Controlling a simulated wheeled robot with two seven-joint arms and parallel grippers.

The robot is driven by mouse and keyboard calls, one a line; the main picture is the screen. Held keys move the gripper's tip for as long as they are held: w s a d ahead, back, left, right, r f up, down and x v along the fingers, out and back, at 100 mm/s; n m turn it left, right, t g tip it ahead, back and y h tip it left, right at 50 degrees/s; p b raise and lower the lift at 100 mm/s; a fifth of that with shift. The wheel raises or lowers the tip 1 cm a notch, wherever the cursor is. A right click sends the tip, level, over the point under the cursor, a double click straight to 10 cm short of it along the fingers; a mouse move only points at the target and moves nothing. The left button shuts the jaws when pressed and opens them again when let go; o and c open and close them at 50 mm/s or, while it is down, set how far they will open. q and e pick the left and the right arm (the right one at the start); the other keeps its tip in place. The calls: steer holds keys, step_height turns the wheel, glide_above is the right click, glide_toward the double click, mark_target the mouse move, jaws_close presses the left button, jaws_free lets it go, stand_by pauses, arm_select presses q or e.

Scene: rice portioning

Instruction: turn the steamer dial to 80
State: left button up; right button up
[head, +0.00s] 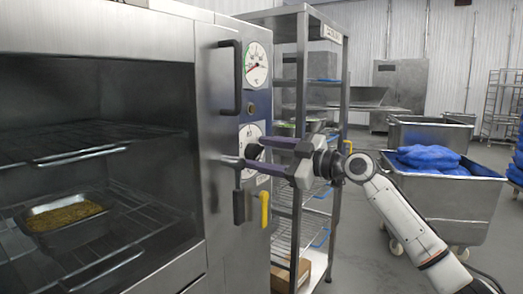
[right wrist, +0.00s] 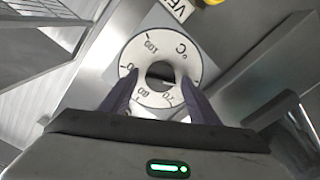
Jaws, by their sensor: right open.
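The steamer (head: 227,240) stands at the left with a white round dial (head: 247,133) on its front panel. The dial also shows in the right wrist view (right wrist: 137,52), with numbers and a °C mark on its face and a dark round knob (right wrist: 160,72) at its centre. My right gripper (head: 246,152) is open in front of the dial. In the right wrist view its two fingertips (right wrist: 160,80) lie either side of the knob; I cannot tell whether they touch it. The gripper partly hides the dial in the head view. My left gripper is not in view.
A gauge (head: 256,64) sits above the dial, beside a dark vertical handle (head: 237,78). A yellow lever (head: 264,209) hangs below. Inside the steamer, a tray (head: 32,224) of grain rests on a rack. A shelf unit (head: 299,60) and a cart (head: 450,205) stand at the right.

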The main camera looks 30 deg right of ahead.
steer(key=shift+w+a, duration=0.1)
steer(key=shift+w, duration=0.1)
steer(key=c, duration=1)
